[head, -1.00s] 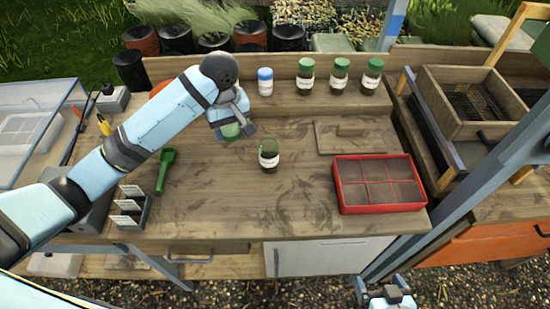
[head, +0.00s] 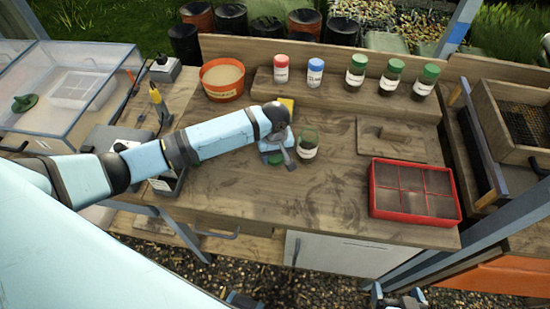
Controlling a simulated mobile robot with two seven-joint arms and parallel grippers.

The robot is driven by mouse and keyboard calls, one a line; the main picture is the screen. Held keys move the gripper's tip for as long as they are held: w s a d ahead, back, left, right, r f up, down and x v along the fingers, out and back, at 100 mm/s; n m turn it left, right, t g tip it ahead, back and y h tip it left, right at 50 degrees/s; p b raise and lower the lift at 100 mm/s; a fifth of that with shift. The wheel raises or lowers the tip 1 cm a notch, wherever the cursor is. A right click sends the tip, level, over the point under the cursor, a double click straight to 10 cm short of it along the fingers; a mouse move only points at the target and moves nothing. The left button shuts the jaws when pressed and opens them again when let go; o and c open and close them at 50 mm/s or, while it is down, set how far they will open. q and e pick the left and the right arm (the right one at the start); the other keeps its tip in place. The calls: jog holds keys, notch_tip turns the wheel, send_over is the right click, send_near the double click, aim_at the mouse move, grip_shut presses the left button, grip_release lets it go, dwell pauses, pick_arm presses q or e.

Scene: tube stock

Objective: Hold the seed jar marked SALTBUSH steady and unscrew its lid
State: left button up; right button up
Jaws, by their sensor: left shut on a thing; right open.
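A glass jar (head: 307,144) with a white label stands upright on the bench with no lid on it; its label is too small to read. My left gripper (head: 276,153) is just left of this jar, shut on a green lid (head: 276,159), low over the bench. I cannot tell whether the lid touches the wood. My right gripper (head: 398,300) is open and empty at the bottom edge, in front of the bench and away from the jar.
Three green-lidded jars (head: 390,76), a blue-lidded jar (head: 315,72) and a red-lidded jar (head: 281,68) stand on the back shelf. An orange pot (head: 222,80) is at back left. A red seed tray (head: 414,191) is at right. The front middle of the bench is clear.

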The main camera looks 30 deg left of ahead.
pick_arm(q)
jog(key=shift+f, duration=1.15)
jog(key=shift+f, duration=0.1)
jog(key=o, duration=1)
notch_tip(320, 180, up, 12)
jog(key=shift+r, duration=0.15)
